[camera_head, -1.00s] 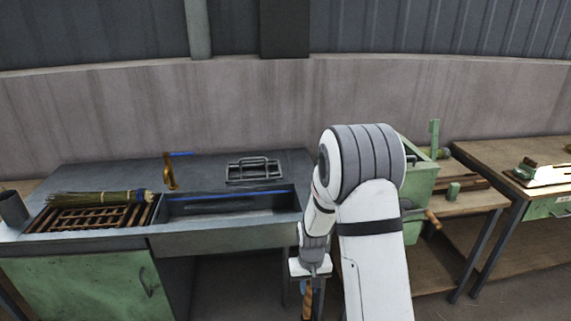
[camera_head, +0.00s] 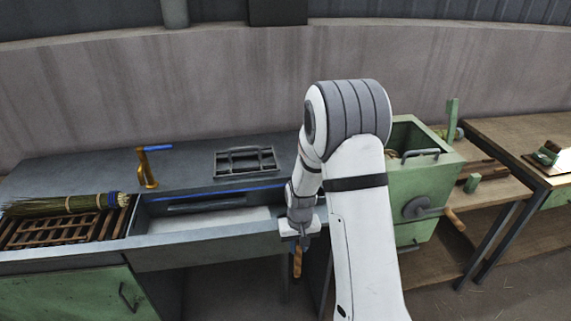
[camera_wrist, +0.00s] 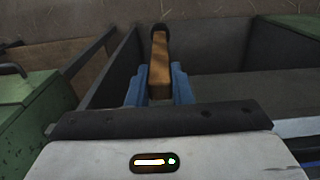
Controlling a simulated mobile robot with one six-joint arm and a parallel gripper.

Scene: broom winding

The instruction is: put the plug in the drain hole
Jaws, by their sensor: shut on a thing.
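My gripper (camera_head: 297,242) is at the front right end of the sink (camera_head: 195,235), in front of its rim. Its blue fingers (camera_wrist: 182,85) are shut on a wooden piece with a dark rounded end (camera_wrist: 160,36), likely the plug. In the head view the wooden piece (camera_head: 297,264) hangs down below the fingers. In the wrist view it points away from the gripper. The sink basin has a pale floor. The drain hole does not show in either view.
A brass tap (camera_head: 147,170) stands behind the sink, and a metal rack (camera_head: 245,162) lies on the counter. A straw broom (camera_head: 70,204) lies over a wooden grate (camera_head: 60,229) at left. A green cranked box (camera_head: 425,185) stands close on the right.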

